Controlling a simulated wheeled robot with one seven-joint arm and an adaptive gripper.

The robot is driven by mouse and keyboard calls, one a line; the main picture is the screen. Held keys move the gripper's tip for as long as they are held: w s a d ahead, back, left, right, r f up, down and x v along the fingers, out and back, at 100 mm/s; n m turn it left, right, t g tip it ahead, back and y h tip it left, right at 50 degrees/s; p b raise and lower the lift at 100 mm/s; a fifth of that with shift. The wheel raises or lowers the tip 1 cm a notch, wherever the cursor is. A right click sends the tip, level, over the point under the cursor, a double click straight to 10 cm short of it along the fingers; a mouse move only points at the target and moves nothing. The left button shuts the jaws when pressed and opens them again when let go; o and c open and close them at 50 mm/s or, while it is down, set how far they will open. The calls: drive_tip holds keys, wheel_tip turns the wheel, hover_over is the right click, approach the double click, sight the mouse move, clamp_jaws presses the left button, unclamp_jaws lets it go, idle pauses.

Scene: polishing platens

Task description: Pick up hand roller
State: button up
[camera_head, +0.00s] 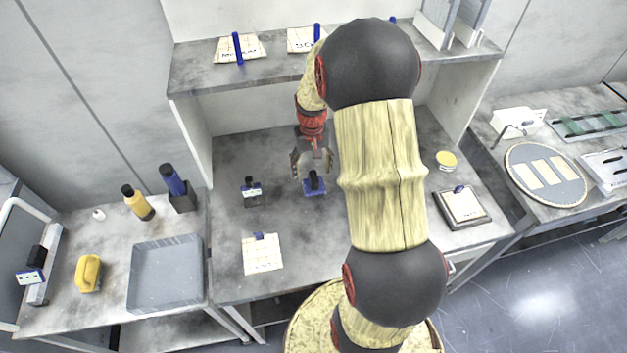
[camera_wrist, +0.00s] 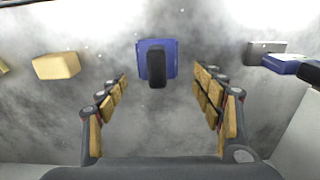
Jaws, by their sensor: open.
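A blue item with an upright black grip, which looks like the hand roller (camera_head: 315,190), sits on the middle bench. In the wrist view its blue body (camera_wrist: 145,62) lies just beyond the fingertips, centred between the two fingers. My gripper (camera_head: 312,172) is open above and beside it, with its fingers pointing down at the bench. In the wrist view the space between my fingers (camera_wrist: 162,88) is empty. The head view does not clearly show whether a finger touches the item.
A tan block (camera_wrist: 56,66) lies left in the wrist view. A paper pad (camera_head: 263,255) lies in front. A shelf (camera_head: 200,77) overhangs the back. A grey tray (camera_head: 165,273) is on the left bench.

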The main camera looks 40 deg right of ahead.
sight(314, 184)
drive_tip(key=f, duration=0.2)
drive_tip(key=f+b, duration=0.1)
drive_tip(key=f, duration=0.1)
drive_tip(key=s+f, duration=0.1)
drive_tip(key=f, duration=0.2)
drive_tip(key=shift+c, duration=0.4)
drive_tip(key=shift+a, duration=0.1)
drive_tip(key=c, duration=1.5)
